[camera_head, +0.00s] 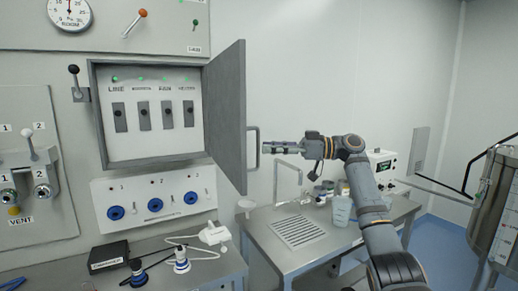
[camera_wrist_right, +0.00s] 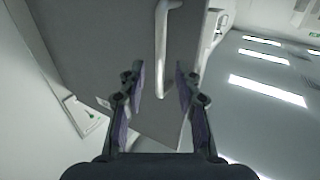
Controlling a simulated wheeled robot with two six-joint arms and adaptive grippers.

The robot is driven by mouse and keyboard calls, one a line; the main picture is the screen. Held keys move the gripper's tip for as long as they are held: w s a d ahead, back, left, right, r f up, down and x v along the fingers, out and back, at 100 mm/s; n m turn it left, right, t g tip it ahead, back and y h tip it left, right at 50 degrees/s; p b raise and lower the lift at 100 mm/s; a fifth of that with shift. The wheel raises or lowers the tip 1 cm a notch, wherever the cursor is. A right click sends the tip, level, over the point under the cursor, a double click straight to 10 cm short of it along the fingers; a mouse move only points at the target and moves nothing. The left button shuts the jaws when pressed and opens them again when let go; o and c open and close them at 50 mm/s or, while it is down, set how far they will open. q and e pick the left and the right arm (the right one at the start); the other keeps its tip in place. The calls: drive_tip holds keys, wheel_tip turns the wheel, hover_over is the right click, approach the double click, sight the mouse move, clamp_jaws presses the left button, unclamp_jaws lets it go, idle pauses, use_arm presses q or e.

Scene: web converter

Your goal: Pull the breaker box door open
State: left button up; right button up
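The grey breaker box (camera_head: 97,120) on the wall stands open, with several switches showing inside. Its door (camera_head: 226,110) is hinged on the right side and swung out toward me. The door's handle (camera_head: 252,150) is a light vertical bar on its right face. My right gripper (camera_head: 268,148) is just right of the handle, pointing left at it. In the right wrist view my right gripper (camera_wrist_right: 158,80) is open, with the lower end of the handle (camera_wrist_right: 161,60) seen between or just beyond the fingertips. I cannot tell whether they touch. My left gripper is not in view.
A socket panel (camera_head: 180,180) with blue sockets is below the box. A bench (camera_head: 200,272) holds a black box and cables. A metal table (camera_head: 350,238) with bottles is under my right arm. A steel tank (camera_head: 500,215) stands at the far right.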

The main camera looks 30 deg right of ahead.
drive_tip(key=v, duration=0.8)
